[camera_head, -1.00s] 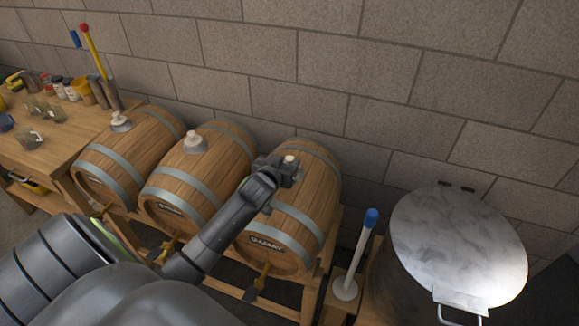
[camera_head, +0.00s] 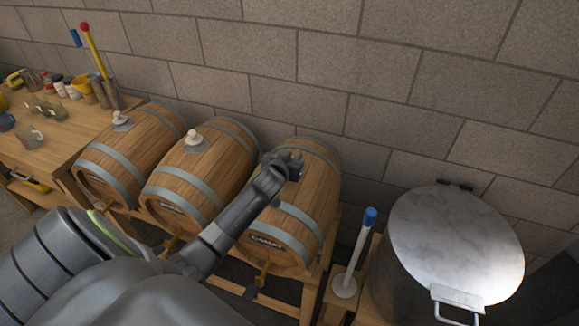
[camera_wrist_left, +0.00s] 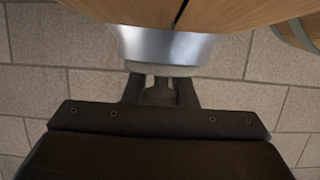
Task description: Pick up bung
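The right-hand barrel (camera_head: 318,190) carries a bung on its top, which my left gripper (camera_head: 290,162) hides in the head view. In the left wrist view the pale bung (camera_wrist_left: 160,71) sits on a flared silver collar (camera_wrist_left: 165,46) against the barrel wood. The fingers of my left gripper (camera_wrist_left: 160,92) stand apart on either side of its narrow knob; a firm grip does not show. Two similar pale bungs sit on the middle barrel (camera_head: 194,137) and the left barrel (camera_head: 120,118). My right gripper is not in view.
A block wall (camera_head: 380,80) stands close behind the barrels. A large lidded metal pot (camera_head: 455,240) and a blue-topped white stick (camera_head: 355,250) stand at the right. A wooden bench (camera_head: 60,145) with mugs and jars is at the left.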

